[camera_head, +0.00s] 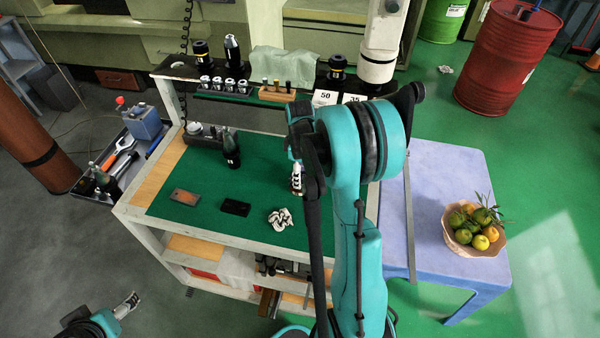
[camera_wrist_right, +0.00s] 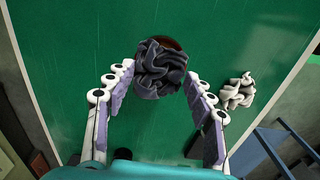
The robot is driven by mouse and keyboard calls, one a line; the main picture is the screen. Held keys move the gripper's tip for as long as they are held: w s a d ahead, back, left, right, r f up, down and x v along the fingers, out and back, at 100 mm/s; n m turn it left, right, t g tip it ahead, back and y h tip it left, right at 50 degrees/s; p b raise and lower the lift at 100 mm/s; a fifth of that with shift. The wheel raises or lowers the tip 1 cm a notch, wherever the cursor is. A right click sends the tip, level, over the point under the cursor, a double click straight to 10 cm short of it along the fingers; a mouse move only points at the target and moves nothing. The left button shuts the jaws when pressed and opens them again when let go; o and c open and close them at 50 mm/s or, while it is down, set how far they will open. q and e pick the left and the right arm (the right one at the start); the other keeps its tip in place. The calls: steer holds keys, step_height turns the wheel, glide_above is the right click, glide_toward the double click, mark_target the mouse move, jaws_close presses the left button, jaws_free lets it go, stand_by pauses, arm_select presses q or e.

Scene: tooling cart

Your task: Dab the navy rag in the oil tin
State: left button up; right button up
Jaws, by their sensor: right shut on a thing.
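The navy rag (camera_wrist_right: 160,68) is a dark crumpled bundle between the fingertips of my right gripper (camera_wrist_right: 158,76) in the right wrist view. The gripper is shut on it. A dark brown round edge (camera_wrist_right: 172,43) shows just behind the rag, perhaps the oil tin; most of it is hidden, and I cannot tell whether the rag touches it. In the head view my right gripper (camera_head: 297,181) is over the right part of the cart's green top, and my arm hides the rag and tin. My left gripper (camera_head: 127,304) is low at the left, clear of the cart; its fingers are too small to judge.
A white crumpled rag (camera_head: 281,219) lies on the green mat (camera_head: 275,160), with a black block (camera_head: 235,207) and a brown-grey plate (camera_head: 185,197) to its left. Tool holders line the back. A fruit bowl (camera_head: 467,245) stands on the blue-grey table (camera_head: 430,190) at right.

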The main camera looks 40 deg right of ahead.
steer(key=shift+f+b, duration=0.5)
steer(key=shift+b, duration=0.05)
stand_by(1.9)
steer(key=shift+r+p, duration=2.45)
steer(key=shift+r, duration=1.1)
steer(key=shift+f, duration=0.1)
